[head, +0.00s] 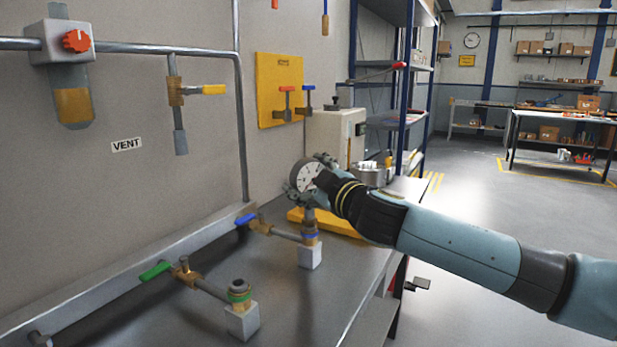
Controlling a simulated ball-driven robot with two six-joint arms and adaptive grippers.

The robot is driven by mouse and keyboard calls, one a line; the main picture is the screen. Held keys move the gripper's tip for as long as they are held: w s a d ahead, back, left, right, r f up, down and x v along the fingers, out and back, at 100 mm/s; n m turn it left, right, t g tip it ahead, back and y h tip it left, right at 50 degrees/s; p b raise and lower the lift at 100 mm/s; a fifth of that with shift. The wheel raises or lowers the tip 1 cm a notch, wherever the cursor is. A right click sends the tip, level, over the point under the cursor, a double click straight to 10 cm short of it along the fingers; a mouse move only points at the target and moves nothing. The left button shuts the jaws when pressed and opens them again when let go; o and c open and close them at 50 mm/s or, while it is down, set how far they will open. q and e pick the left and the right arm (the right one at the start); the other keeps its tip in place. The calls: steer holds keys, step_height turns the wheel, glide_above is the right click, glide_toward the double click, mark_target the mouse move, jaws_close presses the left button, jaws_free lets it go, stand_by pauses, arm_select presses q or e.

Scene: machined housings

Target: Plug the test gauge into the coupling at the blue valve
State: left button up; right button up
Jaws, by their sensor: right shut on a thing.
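The test gauge (307,175) has a round white dial and a dark rim. My right gripper (316,180) is shut on it, reaching in from the right. The gauge is upright, with its stem pointing down. Directly below is the brass coupling (310,238) with a blue ring, on a white block (310,257). The stem's lower end meets the coupling's top in the picture; I cannot tell how far it is inserted. A pipe joins this coupling to the valve with the blue handle (246,219). My left gripper is not in view.
A similar coupling with a green ring (239,292) and a valve with a green handle (156,270) stand nearer on the bench (300,305). A yellow object (340,224) lies behind the blue-ringed coupling. Wall pipes and a filter (73,105) are at left.

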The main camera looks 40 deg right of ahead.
steer(key=shift+f, duration=0.15)
steer(key=o, duration=1.4)
steer(key=shift+s, duration=0.2)
steer(key=v, duration=1.1)
steer(key=shift+s+a, duration=0.1)
steer(key=shift+s, duration=0.2)
